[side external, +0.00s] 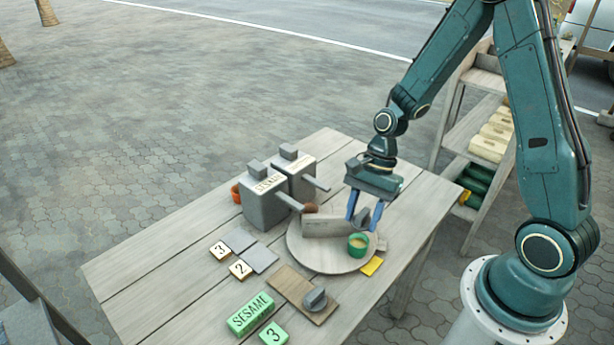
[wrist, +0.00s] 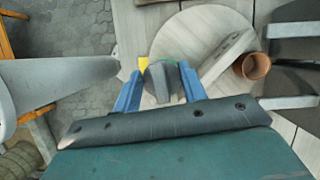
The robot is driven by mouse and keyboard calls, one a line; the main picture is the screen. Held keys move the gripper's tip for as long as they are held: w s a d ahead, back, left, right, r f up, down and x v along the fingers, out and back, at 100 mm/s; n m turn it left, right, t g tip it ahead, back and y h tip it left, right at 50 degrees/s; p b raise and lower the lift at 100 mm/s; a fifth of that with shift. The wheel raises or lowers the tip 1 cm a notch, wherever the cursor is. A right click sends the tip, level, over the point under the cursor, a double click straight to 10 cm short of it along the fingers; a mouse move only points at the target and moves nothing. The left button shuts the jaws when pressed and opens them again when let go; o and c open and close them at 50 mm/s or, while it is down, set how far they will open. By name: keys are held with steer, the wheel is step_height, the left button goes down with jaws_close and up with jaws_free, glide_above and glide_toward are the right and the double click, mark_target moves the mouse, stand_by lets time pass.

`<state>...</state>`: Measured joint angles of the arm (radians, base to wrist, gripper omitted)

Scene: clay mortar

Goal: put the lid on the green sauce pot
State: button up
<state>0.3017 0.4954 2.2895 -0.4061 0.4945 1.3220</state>
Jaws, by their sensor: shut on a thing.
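The green sauce pot (side external: 358,245) stands upright on the round board (side external: 304,252), near its right edge. Its top shows tan inside in the side view. In the wrist view only an arc of its green rim (wrist: 172,62) shows. My gripper (side external: 365,222) points down above the pot, its blue fingers apart. In the wrist view my gripper (wrist: 157,85) is shut on a grey piece, apparently a lid (wrist: 162,82), which covers most of the pot from that angle. I cannot tell if it touches the pot. The piece is hard to make out in the side view.
A grey slab (side external: 328,227) stands on the round board close beside the pot. A brown cup (wrist: 252,66) is behind it. Another rounded grey piece (side external: 316,299) sits on a wooden board. Grey dispensers (side external: 264,205) stand at the back left. A yellow card (side external: 371,266) lies by the pot.

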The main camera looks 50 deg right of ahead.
steer(key=shift+f, duration=0.15)
steer(key=shift+f, duration=2.15)
steer(key=shift+f, duration=0.45)
stand_by(0.7)
steer(key=o, duration=1.5)
steer(key=shift+r, duration=0.15)
steer(key=shift+r, duration=3.4)
steer(key=shift+r, duration=2.5)
